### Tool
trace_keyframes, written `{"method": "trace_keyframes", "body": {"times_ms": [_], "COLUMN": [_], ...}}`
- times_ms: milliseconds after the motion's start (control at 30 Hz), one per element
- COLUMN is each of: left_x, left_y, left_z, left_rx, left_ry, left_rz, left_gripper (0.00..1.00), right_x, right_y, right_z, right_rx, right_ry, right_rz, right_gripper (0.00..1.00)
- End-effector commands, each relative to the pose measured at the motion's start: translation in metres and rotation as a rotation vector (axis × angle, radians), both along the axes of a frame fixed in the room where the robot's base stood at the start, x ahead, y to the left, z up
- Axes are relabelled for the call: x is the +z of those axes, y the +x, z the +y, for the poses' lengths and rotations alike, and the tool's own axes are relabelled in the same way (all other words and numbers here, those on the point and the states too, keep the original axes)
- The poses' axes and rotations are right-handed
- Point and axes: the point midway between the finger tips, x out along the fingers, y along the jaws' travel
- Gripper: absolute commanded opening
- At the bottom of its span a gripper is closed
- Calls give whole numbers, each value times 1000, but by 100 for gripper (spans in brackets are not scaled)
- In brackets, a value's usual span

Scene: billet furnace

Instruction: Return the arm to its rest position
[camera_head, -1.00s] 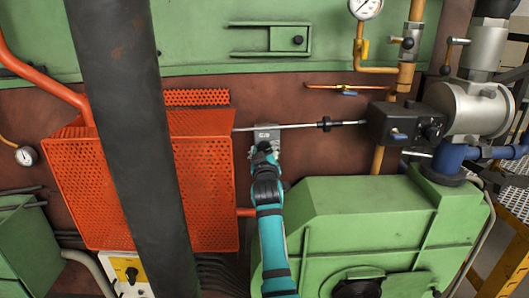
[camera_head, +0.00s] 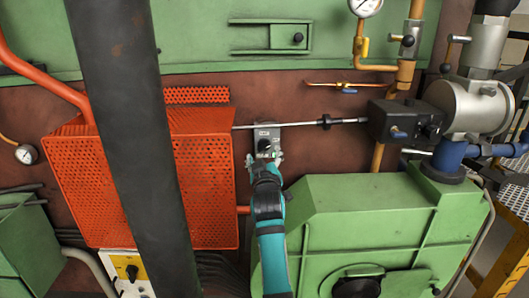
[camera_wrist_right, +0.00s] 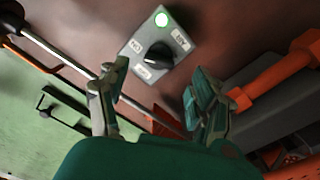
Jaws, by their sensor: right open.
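My right arm, teal with dark joints, comes up from the bottom middle in the head view. Its gripper (camera_head: 265,162) is just below a grey switch box (camera_head: 267,134) on the brown wall. In the right wrist view the gripper (camera_wrist_right: 155,95) is open and empty, with its two fingers apart. The fingers appear clear of the knob. My left gripper is not in view.
An orange perforated guard (camera_head: 85,190) stands left of the arm, behind a dark post (camera_head: 130,130). A green housing (camera_head: 375,215) is close on the right. A thin metal rod (camera_head: 290,126) crosses to a black box (camera_head: 390,122). Gauges and pipes are at upper right.

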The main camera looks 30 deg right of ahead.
Motion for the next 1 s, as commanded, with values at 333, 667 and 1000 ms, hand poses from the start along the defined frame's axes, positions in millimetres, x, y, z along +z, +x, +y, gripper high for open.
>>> {"method": "trace_keyframes", "body": {"times_ms": [333,667,1000], "left_x": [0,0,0], "left_y": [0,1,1], "left_z": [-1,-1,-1], "left_rx": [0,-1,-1], "left_ry": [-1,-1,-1], "left_rz": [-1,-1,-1], "left_gripper": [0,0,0], "right_x": [0,0,-82], "right_y": [-20,-20,-66], "right_z": [12,12,34], "right_rx": [0,0,60], "right_ry": [0,-1,117], "right_rz": [1,1,179], "right_gripper": [65,65,65]}}
